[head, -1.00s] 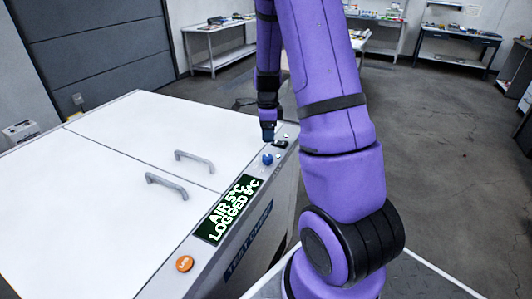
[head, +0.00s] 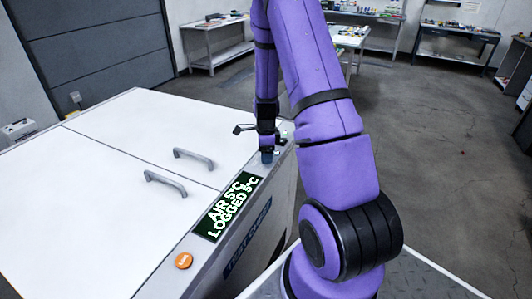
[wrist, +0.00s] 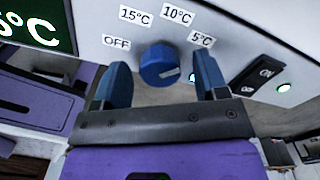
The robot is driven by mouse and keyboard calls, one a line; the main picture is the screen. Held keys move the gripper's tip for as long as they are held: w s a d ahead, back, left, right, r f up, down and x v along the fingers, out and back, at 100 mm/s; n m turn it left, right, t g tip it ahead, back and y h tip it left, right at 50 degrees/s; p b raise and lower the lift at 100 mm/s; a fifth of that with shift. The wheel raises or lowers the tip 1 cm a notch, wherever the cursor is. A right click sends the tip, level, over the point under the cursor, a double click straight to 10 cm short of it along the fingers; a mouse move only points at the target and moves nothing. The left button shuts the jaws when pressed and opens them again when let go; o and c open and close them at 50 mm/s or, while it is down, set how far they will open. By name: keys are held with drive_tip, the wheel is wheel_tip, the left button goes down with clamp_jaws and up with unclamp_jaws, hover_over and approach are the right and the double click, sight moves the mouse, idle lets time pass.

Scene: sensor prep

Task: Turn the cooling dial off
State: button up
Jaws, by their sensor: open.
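The blue cooling dial (wrist: 160,65) sits on the white panel in the wrist view. Labels OFF (wrist: 117,43), 15°C, 10°C and 5°C (wrist: 202,41) are arranged around it. A pale mark on the dial lies on its right side, toward the 5°C side rather than OFF. My gripper (wrist: 160,80) is open, with one blue finger at the left of the dial and one at the right. I cannot tell whether either finger touches it. In the head view my gripper (head: 267,157) is over the far end of the panel and mostly hides the dial.
The display (head: 228,207) reads AIR 5°C and LOGGED 5°C. A black rocker switch (wrist: 256,73) is right of the dial, near a green lamp (wrist: 284,88). An orange button (head: 184,261) is at the panel's near end. Two lid handles (head: 166,184) stand on the white chest.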

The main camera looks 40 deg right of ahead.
drive_tip(key=c, duration=0.9)
drive_tip(key=shift+c, duration=0.2)
